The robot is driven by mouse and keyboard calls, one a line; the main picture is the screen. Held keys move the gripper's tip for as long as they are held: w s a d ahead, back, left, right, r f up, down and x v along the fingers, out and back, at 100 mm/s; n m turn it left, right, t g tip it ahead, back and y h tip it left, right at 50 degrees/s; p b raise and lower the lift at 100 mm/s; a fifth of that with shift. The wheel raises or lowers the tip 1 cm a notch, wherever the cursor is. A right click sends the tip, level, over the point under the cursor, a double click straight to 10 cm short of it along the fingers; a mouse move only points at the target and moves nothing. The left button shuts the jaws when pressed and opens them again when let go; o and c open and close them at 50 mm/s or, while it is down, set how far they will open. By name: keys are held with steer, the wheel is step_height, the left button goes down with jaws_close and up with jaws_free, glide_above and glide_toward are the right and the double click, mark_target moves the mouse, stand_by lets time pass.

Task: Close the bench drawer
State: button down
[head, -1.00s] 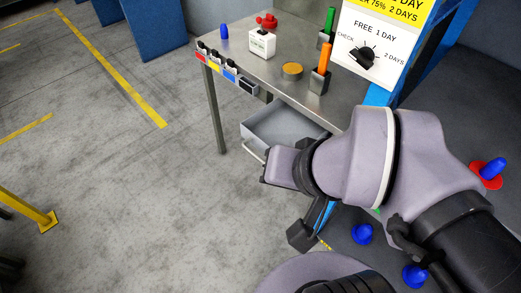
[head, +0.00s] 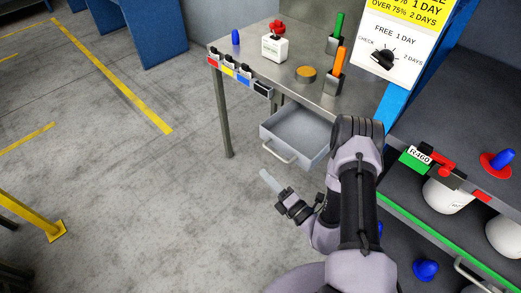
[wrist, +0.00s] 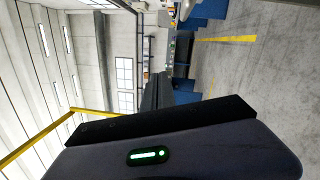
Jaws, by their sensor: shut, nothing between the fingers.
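The bench drawer (head: 297,133) is a grey, open-topped metal box. It is pulled out from under the bench (head: 288,77), its inside shows empty, and its right end is partly hidden by my arm. Its pale bar handle (head: 279,153) is on the front, facing lower left. My gripper (head: 268,181) is in front of and below the handle in the head view, apart from it. It looks shut and holds nothing. The wrist view does not show the drawer or clear fingertips.
On the bench are a white box with a red knob (head: 275,46), an orange disc (head: 306,73), and green and orange markers in holders.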

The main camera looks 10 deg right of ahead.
step_height(320, 180, down, 4)
steer(key=s+d+f+m+h, duration=0.1)
steer(key=d+m+h, duration=0.1)
steer(key=m+h, duration=0.1)
steer(key=w+r+b, duration=0.2)
steer(key=w+b, duration=0.1)
steer(key=w, duration=0.8)
steer(key=shift+w+a, duration=0.15)
steer(key=shift+a, duration=0.1)
